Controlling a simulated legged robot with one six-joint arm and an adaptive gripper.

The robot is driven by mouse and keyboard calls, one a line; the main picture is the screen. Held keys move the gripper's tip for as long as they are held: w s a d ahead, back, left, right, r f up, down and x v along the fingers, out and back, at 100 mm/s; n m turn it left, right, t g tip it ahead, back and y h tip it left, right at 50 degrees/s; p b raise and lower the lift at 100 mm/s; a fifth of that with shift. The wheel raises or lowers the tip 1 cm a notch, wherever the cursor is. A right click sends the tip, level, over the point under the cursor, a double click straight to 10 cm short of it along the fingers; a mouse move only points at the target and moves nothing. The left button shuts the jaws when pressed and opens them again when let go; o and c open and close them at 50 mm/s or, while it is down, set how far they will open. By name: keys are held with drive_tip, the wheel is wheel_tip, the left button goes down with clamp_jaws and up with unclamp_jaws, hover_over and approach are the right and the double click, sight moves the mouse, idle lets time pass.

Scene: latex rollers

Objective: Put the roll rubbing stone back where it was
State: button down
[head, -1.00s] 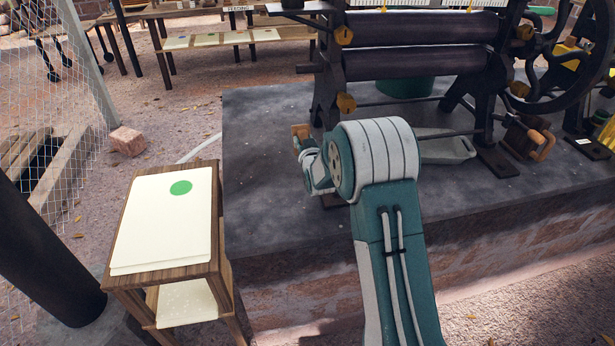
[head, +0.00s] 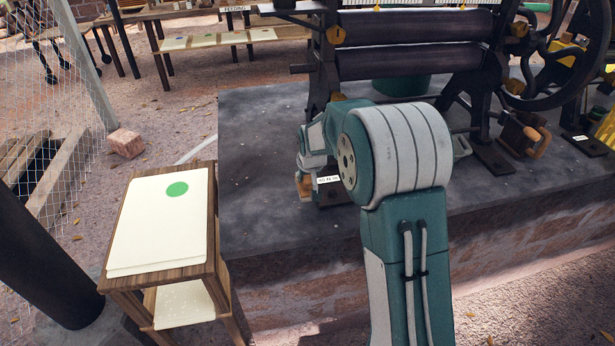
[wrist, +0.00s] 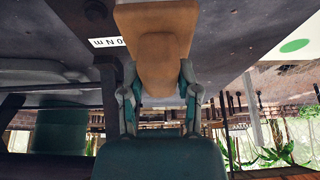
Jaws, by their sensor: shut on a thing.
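The roll rubbing stone, a brown block with a rounded orange-brown handle, shows in the wrist view (wrist: 155,18). My gripper (wrist: 158,74) is shut on its handle, one finger on each side. In the head view a small part of the stone (head: 303,187) shows at the left of my arm, over the front left of the grey slab (head: 262,150). A white label card (head: 328,180) lies beside it, near the machine's foot. The card is partly in the wrist view (wrist: 108,42). I cannot tell whether the stone touches the slab. My gripper is mostly hidden by my arm in the head view.
The roller machine (head: 415,62) stands behind my arm, with a large wheel at right. A wooden-handled tool (head: 530,135) sits by its right foot. A small table (head: 165,225) with pale sheets and a green disc stands left of the slab. The slab's left part is clear.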

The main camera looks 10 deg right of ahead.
drive_tip(key=shift+s+a+f, duration=0.15)
drive_tip(key=shift+a+f, duration=0.2)
drive_tip(key=f, duration=0.5)
drive_tip(key=shift+d, duration=0.2)
drive_tip(key=shift+a+f, duration=0.1)
drive_tip(key=shift+f, duration=0.35)
drive_tip(key=shift+a, duration=0.1)
drive_tip(key=shift+f, duration=0.6)
drive_tip(key=shift+c, duration=1.3)
unclamp_jaws()
